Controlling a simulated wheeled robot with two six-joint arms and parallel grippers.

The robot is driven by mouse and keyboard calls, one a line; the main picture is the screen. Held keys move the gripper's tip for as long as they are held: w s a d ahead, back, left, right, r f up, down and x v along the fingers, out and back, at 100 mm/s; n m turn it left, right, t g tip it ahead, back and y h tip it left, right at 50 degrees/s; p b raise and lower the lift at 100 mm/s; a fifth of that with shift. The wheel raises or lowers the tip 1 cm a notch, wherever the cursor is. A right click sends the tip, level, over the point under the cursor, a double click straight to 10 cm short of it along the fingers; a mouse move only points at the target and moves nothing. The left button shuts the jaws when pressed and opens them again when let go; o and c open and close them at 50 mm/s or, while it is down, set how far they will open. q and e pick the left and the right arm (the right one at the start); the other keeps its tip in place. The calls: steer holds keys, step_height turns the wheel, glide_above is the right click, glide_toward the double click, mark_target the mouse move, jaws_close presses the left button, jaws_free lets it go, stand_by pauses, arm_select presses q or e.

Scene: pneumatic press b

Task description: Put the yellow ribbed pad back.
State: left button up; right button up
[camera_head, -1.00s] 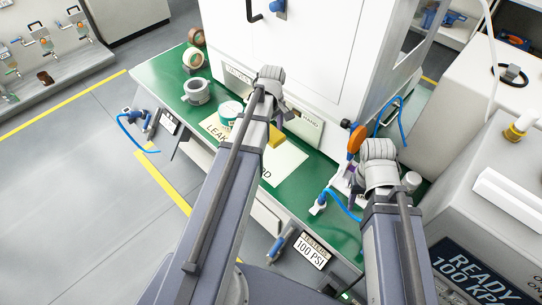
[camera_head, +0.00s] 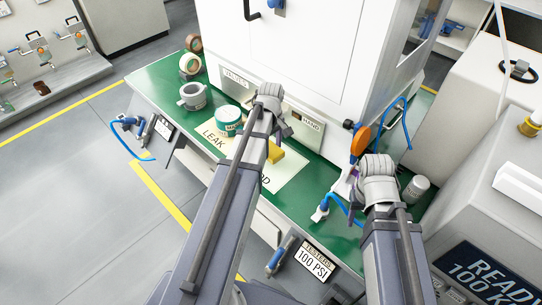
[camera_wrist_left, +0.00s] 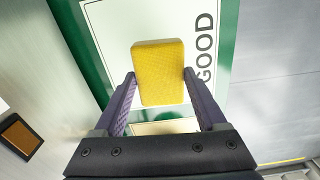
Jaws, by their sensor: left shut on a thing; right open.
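A yellow pad (camera_head: 275,153) is at my left gripper (camera_head: 275,140), over the pale sheet lettered LEAK and GOOD (camera_head: 288,178) on the green bench. In the left wrist view the yellow pad (camera_wrist_left: 158,60) sits between the two fingers of my left gripper (camera_wrist_left: 159,76), which is shut on it. The pad's visible face looks smooth; no ribs show. The pad seems held above the sheet; the gap is hard to judge. My right gripper (camera_head: 352,190) is open over the bench's right part, with its fingers partly hidden.
A teal roll (camera_head: 229,120), a grey ring fitting (camera_head: 192,96) and tape rolls (camera_head: 190,64) stand on the bench's left. The white press cabinet (camera_head: 310,45) rises behind, with a HAND plate (camera_head: 304,124) at its base.

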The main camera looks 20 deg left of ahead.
mark_target(271, 149)
arm_select(q)
steer(key=shift+f+b, duration=1.2)
steer(key=shift+f, duration=0.5)
arm_select(e)
steer(key=shift+f, duration=1.65)
steer(key=shift+f, duration=0.1)
arm_select(q)
steer(key=shift+f, duration=0.25)
arm_select(e)
steer(key=shift+f, duration=0.15)
arm_select(q)
steer(key=o, duration=1.6)
steer(key=shift+c, duration=0.2)
steer(key=shift+r, duration=0.1)
